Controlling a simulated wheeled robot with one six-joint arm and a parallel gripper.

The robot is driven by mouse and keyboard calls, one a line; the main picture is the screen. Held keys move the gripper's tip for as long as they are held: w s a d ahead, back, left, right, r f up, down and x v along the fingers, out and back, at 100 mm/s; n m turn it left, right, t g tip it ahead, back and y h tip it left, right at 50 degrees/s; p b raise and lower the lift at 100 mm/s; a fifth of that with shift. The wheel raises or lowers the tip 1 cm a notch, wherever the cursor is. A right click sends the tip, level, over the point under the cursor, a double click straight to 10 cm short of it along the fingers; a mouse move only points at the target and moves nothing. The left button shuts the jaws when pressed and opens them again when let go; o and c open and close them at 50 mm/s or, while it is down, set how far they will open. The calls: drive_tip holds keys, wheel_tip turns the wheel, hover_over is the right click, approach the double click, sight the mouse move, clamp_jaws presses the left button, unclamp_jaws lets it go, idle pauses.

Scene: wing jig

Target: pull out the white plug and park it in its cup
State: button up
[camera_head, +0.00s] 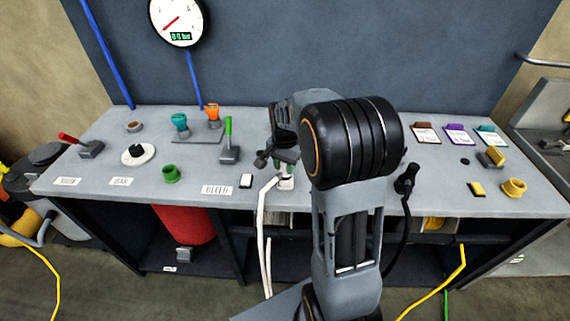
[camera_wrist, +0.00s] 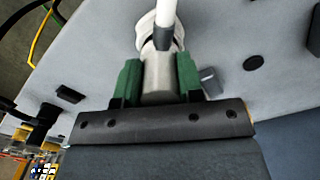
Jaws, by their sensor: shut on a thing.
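The white plug (camera_wrist: 158,75) is a pale cylinder between the green fingers of my gripper (camera_wrist: 158,85) in the wrist view. My gripper is shut on it. A white cable (camera_wrist: 165,12) runs from the plug's grey collar. A white round rim (camera_wrist: 147,27) shows behind the plug; I cannot tell if it is a socket or a cup. In the head view my gripper (camera_head: 286,162) is low over the bench, and the plug (camera_head: 286,182) shows just below it near the front edge. My arm hides part of this area. I cannot tell whether the plug is seated.
The white cable (camera_head: 262,215) hangs over the front edge of the bench (camera_head: 110,180). A green-handled lever (camera_head: 229,140) stands left of my gripper. A green cup (camera_head: 171,174) is farther left, and a yellow cup (camera_head: 513,187) is at far right. A black plug (camera_head: 407,178) stands right of my arm.

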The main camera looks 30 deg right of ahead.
drive_tip(key=shift+f, duration=0.3)
drive_tip(key=o, duration=1)
drive_tip(key=shift+r, duration=0.15)
wheel_tip(320, 180, up, 14)
drive_tip(key=shift+f, duration=0.2)
